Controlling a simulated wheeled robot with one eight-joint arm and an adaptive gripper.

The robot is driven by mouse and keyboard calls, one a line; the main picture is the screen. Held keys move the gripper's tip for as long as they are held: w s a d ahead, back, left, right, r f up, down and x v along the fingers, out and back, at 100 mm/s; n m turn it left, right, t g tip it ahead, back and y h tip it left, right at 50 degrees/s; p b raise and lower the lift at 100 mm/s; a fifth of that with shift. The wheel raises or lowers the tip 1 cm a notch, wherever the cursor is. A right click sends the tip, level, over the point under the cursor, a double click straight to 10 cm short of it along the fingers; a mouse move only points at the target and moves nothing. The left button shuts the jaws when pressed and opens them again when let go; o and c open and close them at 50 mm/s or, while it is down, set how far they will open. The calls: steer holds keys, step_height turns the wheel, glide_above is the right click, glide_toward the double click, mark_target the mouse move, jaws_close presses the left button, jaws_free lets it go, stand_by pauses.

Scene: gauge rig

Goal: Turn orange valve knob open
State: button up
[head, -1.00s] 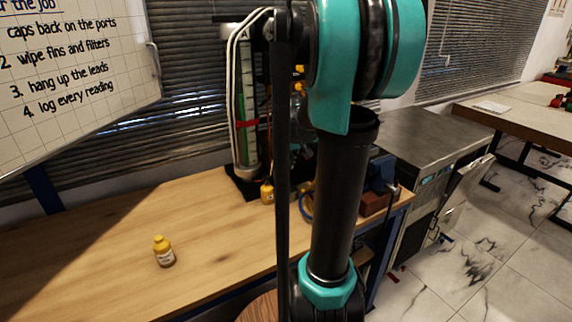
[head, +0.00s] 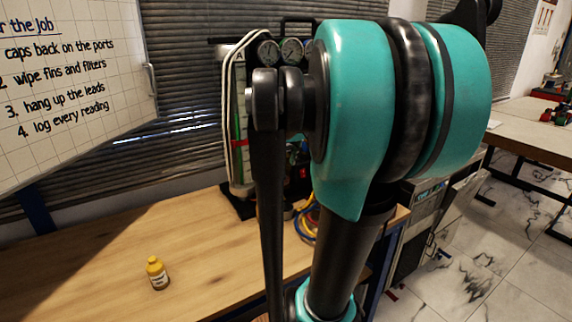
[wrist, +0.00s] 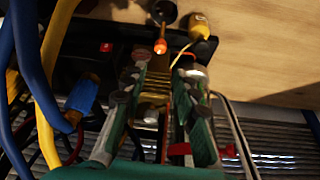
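In the wrist view a small orange knob (wrist: 160,46) shows just beyond the fingertips, above a brass-coloured body (wrist: 154,88). It looks like the valve knob, but its handle position cannot be told. My gripper (wrist: 167,68) has its two fingers spread, one on each side of the brass body. The orange knob lies past the tips, and I see no finger closed on it. In the head view my arm hides the gripper and the knob. Part of the gauge rig (head: 238,150) shows left of my arm, with two round gauges (head: 292,50) on top.
Blue, yellow and red hoses (wrist: 50,90) crowd the left of the wrist view, beside a blue fitting (wrist: 82,96). A yellow item on a cord (wrist: 199,26) is near the knob. A yellow bottle (head: 157,273) stands on the wooden bench (head: 90,270), whose left part is otherwise clear.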

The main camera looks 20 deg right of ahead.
stand_by(0.3)
steer(key=m+g+h, duration=0.1)
steer(key=m+h, duration=0.3)
steer(key=m, duration=0.7)
glide_toward(281, 184)
steer(key=x, duration=0.8)
steer(key=shift+w+f, duration=0.1)
steer(key=shift+f, duration=0.1)
jaws_close()
